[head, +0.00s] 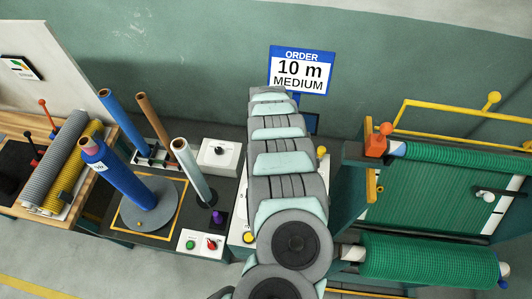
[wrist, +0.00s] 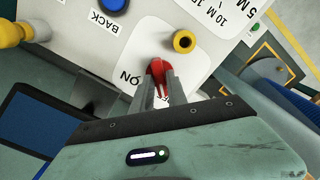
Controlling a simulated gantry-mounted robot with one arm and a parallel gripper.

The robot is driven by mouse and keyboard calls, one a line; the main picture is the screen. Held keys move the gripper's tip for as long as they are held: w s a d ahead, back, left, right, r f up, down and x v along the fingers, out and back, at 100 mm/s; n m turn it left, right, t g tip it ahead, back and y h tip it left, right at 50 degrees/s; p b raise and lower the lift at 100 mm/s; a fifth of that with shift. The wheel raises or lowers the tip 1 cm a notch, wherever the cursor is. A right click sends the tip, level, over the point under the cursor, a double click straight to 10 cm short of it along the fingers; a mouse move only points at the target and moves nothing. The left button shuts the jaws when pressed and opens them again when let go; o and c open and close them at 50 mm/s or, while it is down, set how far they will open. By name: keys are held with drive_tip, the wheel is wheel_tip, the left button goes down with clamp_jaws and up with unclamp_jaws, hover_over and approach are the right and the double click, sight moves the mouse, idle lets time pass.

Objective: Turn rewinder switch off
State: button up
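The red rewinder switch (wrist: 157,70) sits on a white plate on a light control panel (wrist: 75,55) in the wrist view. Its plate shows "ON" at left and a partly covered label at right. My gripper (wrist: 160,82) has its two grey fingers on either side of the red lever, and the lever fills the gap between them. The lower part of the lever and some of the plate are hidden by the fingers. In the head view my arm covers the switch and the gripper.
Near the switch are a yellow ring-shaped part (wrist: 183,41), a blue button (wrist: 113,5) marked "BACK" and a yellow knob (wrist: 10,34). The green netting roll (head: 430,259) is at right. Upright tubes, including a blue roll (head: 122,180), stand at left. An order sign (head: 301,70) reads "10 m MEDIUM".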

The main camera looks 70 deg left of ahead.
drive_tip(key=o, duration=0.3)
drive_tip(key=shift+o, duration=0.2)
drive_tip(key=shift+w+r, duration=0.15)
drive_tip(key=shift+r, duration=0.35)
wheel_tip(320, 180, up, 10)
drive_tip(key=b, duration=0.1)
idle(0.4)
